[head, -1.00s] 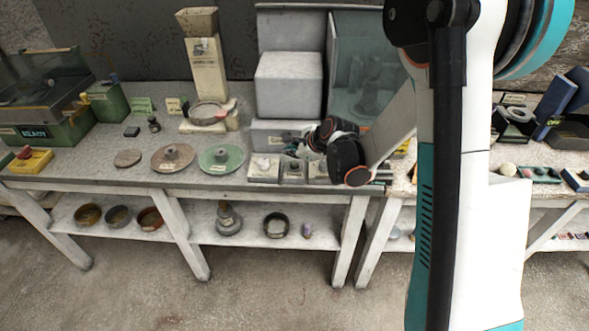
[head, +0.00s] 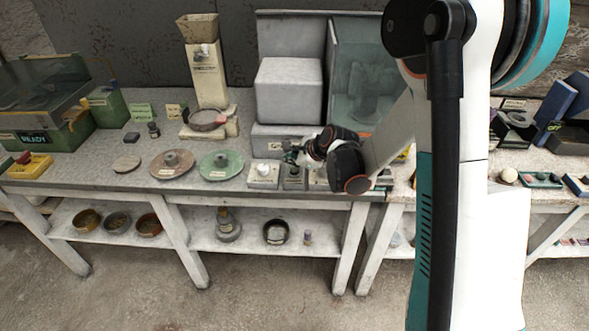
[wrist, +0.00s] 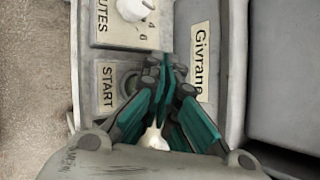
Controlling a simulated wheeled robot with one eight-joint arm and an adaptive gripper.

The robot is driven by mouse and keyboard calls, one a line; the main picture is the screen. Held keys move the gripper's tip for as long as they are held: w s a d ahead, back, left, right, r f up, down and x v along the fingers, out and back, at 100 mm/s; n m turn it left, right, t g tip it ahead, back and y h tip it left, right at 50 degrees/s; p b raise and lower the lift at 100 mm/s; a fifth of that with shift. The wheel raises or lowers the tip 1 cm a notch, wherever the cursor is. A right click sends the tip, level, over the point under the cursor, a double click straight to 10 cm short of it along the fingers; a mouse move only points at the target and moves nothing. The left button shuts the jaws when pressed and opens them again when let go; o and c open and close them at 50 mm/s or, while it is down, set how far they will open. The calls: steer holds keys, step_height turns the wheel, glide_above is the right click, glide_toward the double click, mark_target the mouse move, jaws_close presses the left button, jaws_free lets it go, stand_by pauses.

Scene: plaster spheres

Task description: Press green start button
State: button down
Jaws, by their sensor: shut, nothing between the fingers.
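The start panel (wrist: 106,88), a grey plate with a START label, is in the wrist view, left of centre. A dark round ring (wrist: 131,82) shows beside the label. The fingers cover part of it, and I see no clear green button face. My gripper (wrist: 166,70) has its teal fingers shut and empty, with tips at the right edge of the ring. Whether they touch the panel I cannot tell. In the head view my gripper (head: 290,156) is low over the start panel (head: 293,176) at the bench's front edge.
A minutes panel with a white dial (wrist: 134,8) adjoins the start panel; the dial also shows in the head view (head: 263,169). A Givrane label (wrist: 200,65) is on the machine's grey front. A grey box (head: 289,88) stands behind. A green disc (head: 221,164) lies left.

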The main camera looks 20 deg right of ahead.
steer(key=shift+f, duration=0.1)
stand_by(0.5)
steer(key=shift+f+b, duration=0.35)
steer(key=shift+b, duration=0.15)
